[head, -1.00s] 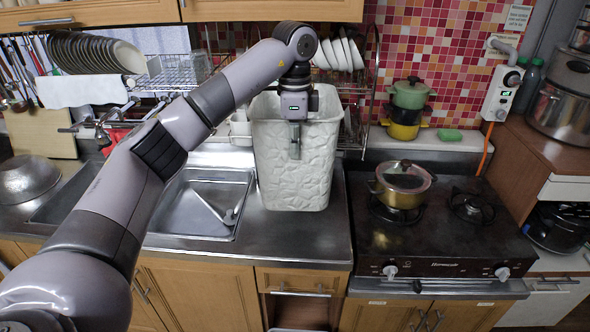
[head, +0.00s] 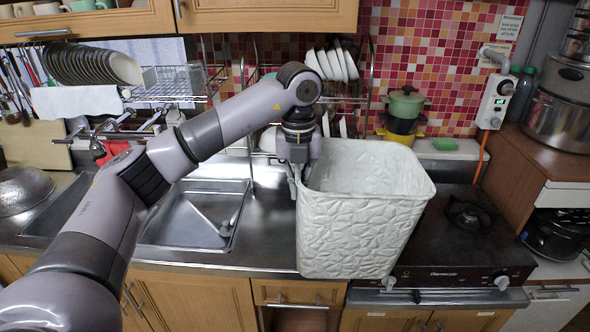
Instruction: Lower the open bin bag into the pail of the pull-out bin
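The open bin bag (head: 360,225) is white and crinkled, box-shaped with its mouth facing up. It hangs in front of the counter edge and the left part of the stove. My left gripper (head: 297,180) is at the bag's left rim, fingers pointing down, and appears shut on it; the fingertips are small and partly hidden. I cannot make out the pail of the pull-out bin. My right gripper is not in view.
The sink (head: 190,215) lies under my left arm. Stacked pots (head: 405,105) and a dish rack (head: 180,85) stand at the back. Bare steel counter (head: 265,235) shows left of the bag.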

